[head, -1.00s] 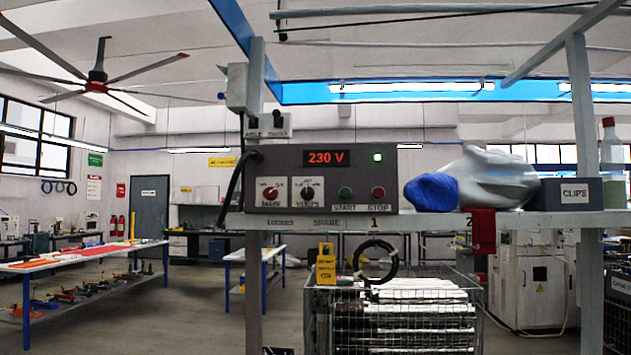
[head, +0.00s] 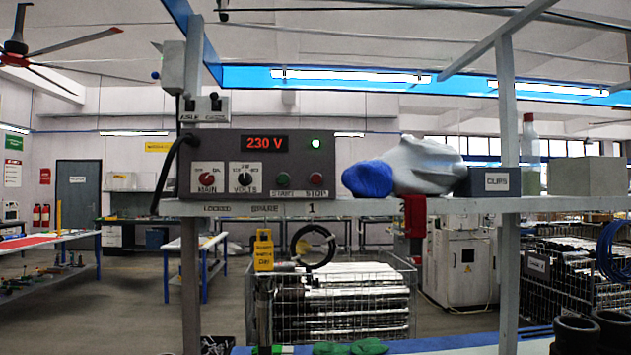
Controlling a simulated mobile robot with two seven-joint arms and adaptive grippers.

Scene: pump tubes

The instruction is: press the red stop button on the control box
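The grey control box (head: 215,150) stands on the shelf, left of centre in the head view. Its display (head: 264,143) reads 230 V in red, and a green lamp (head: 315,143) is lit at its upper right. The round red stop button (head: 316,179) is at the lower right of its face, above the word STOP. The green start button (head: 282,180) is just left of it. A red MAIN knob (head: 207,179) and a VOLTS knob (head: 244,179) are further left. Neither of my grippers shows.
On the shelf (head: 440,204), a blue and grey cloth bundle (head: 425,165) lies close right of the box, then a CLIPS box (head: 494,181) and a bottle (head: 530,140). A red item (head: 415,215) hangs at the shelf edge. A wire basket (head: 345,308) stands below.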

